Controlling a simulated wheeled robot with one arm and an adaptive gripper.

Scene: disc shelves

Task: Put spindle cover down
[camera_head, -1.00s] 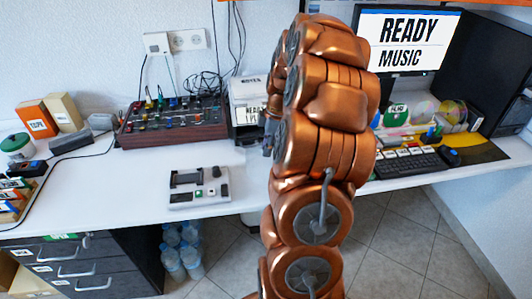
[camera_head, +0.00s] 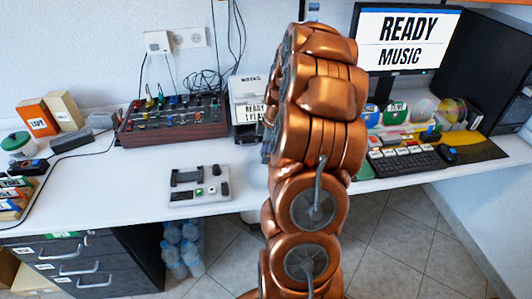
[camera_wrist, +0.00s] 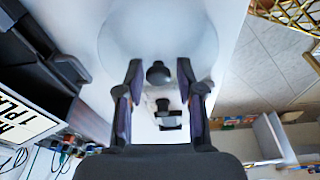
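The spindle cover (camera_wrist: 112,42) is a clear, round, see-through shell with a black knob (camera_wrist: 158,73), seen from above in the wrist view over the white desk. My gripper (camera_wrist: 160,68) has its two dark fingers on either side of the knob. A gap shows between each finger and the knob, so the fingers look open and not touching it. In the head view my arm hides the gripper and most of the cover; only a faint pale shape (camera_head: 256,178) shows beside the arm near the desk's front edge.
A grey device with a black slot (camera_head: 199,184) lies on the desk to the left of my arm. Behind it are a mixer (camera_head: 172,122) and a labelled box (camera_head: 247,104). A keyboard (camera_head: 407,162), discs in a rack (camera_head: 420,112) and a monitor (camera_head: 407,42) stand to the right.

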